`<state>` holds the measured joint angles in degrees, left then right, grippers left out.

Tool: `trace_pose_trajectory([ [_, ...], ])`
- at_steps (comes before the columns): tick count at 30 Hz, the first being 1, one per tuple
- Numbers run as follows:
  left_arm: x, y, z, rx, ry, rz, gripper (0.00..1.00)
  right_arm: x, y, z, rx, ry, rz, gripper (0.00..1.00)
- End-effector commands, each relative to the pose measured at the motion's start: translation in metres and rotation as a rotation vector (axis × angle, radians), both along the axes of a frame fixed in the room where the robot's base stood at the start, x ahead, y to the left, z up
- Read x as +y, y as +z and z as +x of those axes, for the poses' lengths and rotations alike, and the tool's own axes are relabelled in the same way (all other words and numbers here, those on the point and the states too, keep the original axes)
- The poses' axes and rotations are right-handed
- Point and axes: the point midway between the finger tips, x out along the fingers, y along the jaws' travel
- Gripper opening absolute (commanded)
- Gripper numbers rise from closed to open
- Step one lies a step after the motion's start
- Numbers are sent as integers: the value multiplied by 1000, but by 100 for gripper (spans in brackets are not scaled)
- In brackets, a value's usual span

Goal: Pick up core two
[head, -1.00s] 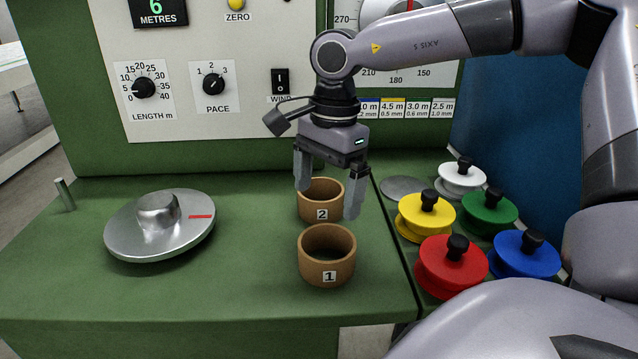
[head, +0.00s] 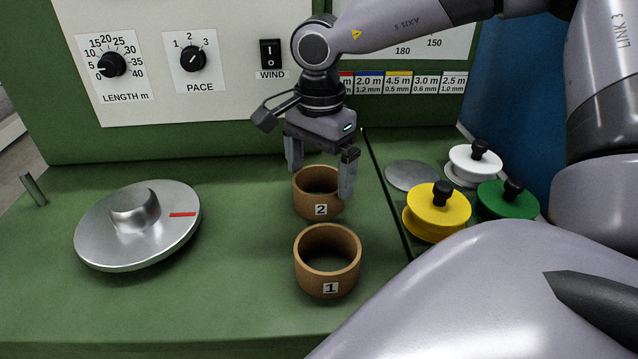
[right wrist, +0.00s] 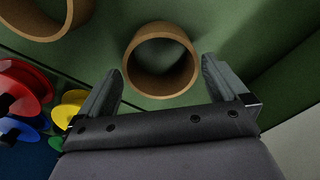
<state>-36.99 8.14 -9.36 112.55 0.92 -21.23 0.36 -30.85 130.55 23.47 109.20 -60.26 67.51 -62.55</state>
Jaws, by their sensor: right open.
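Core two, a brown open ring labelled 2 (head: 321,209), stands upright on the green bench. My right gripper (head: 320,175) is open over it, with one finger to its left and behind, the other by its right side. In the right wrist view core two (right wrist: 160,90) lies ahead of and between the spread fingers of the right gripper (right wrist: 162,82). No grip on it shows. Core one, a like ring labelled 1 (head: 328,285), stands just in front of core two. My left gripper does not show.
A silver disc with a raised hub (head: 110,240) is on the left of the bench. Yellow (head: 437,222), green (head: 507,205) and white (head: 474,170) spools stand on the right, near a flat grey disc (head: 411,176). A panel with dials rises behind.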

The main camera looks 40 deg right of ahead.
Motion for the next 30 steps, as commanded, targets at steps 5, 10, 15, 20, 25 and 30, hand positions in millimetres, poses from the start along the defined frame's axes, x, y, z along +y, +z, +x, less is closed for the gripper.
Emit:
trace_pose_trajectory([
  [5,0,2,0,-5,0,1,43,1,-23,0,2,0,0,100],
  [10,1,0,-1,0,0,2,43,1,-28,0,-1,-1,0,100],
  [15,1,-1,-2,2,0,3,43,1,-27,0,-1,0,0,87],
  [20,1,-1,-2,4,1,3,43,1,-27,0,-1,0,0,61],
  [25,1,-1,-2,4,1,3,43,1,-27,0,-1,0,0,61],
  [30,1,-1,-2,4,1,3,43,1,-21,1,-3,0,0,61],
])
